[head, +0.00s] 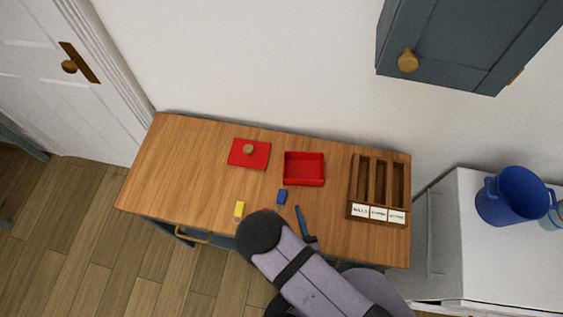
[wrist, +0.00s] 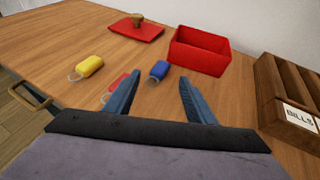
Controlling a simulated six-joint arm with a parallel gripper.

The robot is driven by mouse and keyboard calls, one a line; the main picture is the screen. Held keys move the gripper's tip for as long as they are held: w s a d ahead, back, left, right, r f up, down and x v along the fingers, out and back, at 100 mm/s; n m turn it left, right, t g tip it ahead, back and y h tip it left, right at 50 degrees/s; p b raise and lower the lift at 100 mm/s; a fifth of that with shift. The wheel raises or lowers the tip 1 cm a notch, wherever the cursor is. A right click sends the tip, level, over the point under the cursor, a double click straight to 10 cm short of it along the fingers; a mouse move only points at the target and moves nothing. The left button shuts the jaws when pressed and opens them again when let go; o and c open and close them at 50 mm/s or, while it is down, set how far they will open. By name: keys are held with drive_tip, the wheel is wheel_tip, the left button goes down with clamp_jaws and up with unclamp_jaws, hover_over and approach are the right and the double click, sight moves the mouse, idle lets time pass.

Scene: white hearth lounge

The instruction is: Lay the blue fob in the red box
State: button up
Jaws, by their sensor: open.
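The blue fob (head: 281,197) lies on the wooden top, just in front of the red box (head: 304,168). In the wrist view the blue fob (wrist: 159,70) shows beyond and between my fingertips, with its ring towards me. The red box (wrist: 199,50) is open at the top, and its visible inside looks empty. My gripper (wrist: 161,79) is open, with nothing between its fingers, short of the blue fob. In the head view my arm hides part of the gripper; one blue finger shows.
A yellow fob (head: 239,209) lies left of the blue one. A red fob (wrist: 116,84) is partly behind my left finger. The red lid (head: 262,158) with a knob lies left of the box. A wooden sorter (head: 353,209) with labelled slots stands at the right.

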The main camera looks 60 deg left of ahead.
sight(282, 199)
drive_tip(key=shift+b+x, duration=1)
drive_tip(key=shift+x, duration=1.05)
drive_tip(key=shift+w+a+f, duration=0.15)
drive_tip(key=shift+a+f, duration=0.05)
drive_tip(key=shift+a, duration=0.35)
drive_tip(key=shift+d, duration=0.1)
drive_tip(key=shift+r, duration=0.1)
drive_tip(key=c, duration=0.4)
clamp_jaws()
